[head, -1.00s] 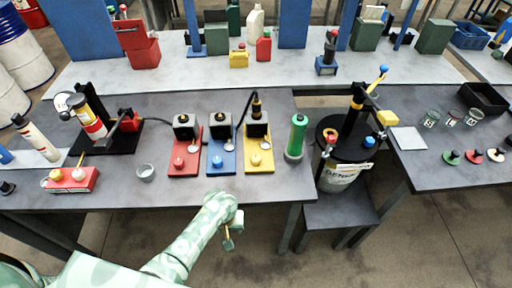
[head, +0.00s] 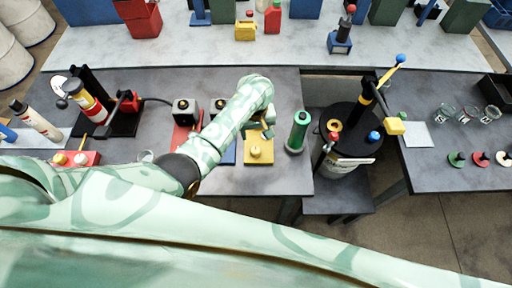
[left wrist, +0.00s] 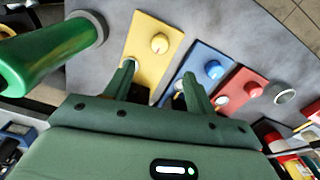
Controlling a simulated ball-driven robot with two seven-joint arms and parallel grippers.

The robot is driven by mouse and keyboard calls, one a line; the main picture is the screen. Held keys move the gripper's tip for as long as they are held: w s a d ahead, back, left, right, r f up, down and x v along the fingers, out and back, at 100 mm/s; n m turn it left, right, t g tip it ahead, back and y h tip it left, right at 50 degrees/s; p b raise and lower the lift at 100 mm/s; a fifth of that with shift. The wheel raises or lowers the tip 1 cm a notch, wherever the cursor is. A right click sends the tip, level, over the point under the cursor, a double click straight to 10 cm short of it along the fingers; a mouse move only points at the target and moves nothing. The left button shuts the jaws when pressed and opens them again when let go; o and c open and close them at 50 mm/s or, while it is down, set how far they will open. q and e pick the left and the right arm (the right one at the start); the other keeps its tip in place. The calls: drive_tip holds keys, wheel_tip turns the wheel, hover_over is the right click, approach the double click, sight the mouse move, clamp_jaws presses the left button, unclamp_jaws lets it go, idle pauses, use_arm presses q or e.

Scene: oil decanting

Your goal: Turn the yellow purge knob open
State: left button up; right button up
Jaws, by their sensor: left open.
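The yellow purge knob (head: 255,152) sits on the front part of a yellow plate (head: 259,143) on the grey bench. In the left wrist view, the round knob (left wrist: 159,43) lies ahead of my fingertips, on the yellow plate (left wrist: 150,60). My left gripper (head: 266,126) is above the rear of the plate, behind the knob in the head view. In the left wrist view, my left gripper (left wrist: 158,76) is open, with nothing between its fingers and the knob apart from them. My arm hides the block at the plate's back. My right gripper is not in view.
A green cylinder (head: 298,132) stands close to the right of the yellow plate. To the left are the blue plate (head: 229,155) and red plate (head: 182,137), partly hidden by my arm. A black-lidded drum (head: 350,130) stands beyond the bench's right edge.

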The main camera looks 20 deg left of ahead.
sight(255, 150)
use_arm(q)
wheel_tip(255, 150, down, 12)
drive_tip(key=b, duration=0.5)
drive_tip(key=shift+r+b, duration=0.25)
drive_tip(key=shift+b, duration=0.05)
drive_tip(key=shift+f, duration=0.25)
drive_tip(key=shift+c, duration=0.4)
drive_tip(key=c, duration=0.9)
